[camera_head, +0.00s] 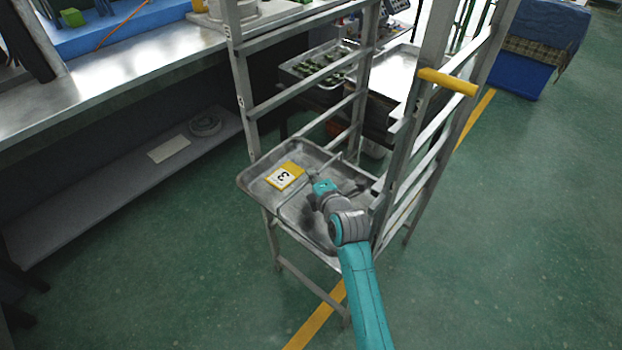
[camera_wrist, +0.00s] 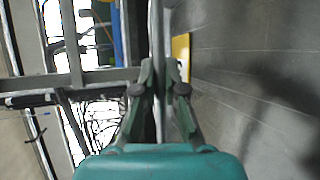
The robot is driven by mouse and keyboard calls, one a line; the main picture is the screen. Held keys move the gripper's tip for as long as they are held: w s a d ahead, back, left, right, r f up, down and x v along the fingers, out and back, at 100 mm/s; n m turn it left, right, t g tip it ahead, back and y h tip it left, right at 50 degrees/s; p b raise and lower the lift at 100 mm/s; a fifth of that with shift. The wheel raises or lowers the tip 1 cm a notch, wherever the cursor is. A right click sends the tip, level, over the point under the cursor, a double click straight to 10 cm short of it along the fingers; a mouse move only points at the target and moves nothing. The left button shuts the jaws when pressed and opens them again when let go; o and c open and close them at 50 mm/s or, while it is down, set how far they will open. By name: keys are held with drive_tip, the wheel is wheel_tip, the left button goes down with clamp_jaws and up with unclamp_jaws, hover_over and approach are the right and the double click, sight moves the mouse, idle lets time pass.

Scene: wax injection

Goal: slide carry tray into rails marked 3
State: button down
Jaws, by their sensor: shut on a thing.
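The carry tray (camera_head: 256,170) is a shallow grey metal tray with a yellow-edged card (camera_head: 285,177) marked 3 lying in it. It is at the lower part of a grey metal rack (camera_head: 246,85), between the uprights, with its left end sticking out past the left upright. My gripper (camera_head: 316,180) is at the tray. In the wrist view, my gripper (camera_wrist: 159,70) is shut on a thin edge, which looks like the tray's rim. The card's yellow edge (camera_wrist: 181,50) shows just beyond the fingers. My arm hides the tray's right part, and I cannot tell whether the tray rests on rails.
The rack has several side rails and a yellow handle (camera_head: 448,82) at right. A metal workbench (camera_head: 120,80) with a lower shelf stands at left. Trays with green pieces (camera_head: 325,65) lie behind the rack. A blue bin (camera_head: 518,72) stands far right. The green floor at right is clear.

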drive_tip(key=shift+w+r, duration=0.1)
drive_tip(key=c, duration=1.2)
unclamp_jaws()
drive_tip(key=v, duration=0.7)
drive_tip(key=shift+s+d, duration=0.15)
drive_tip(key=shift+s, duration=0.2)
drive_tip(key=shift+w+d, duration=0.15)
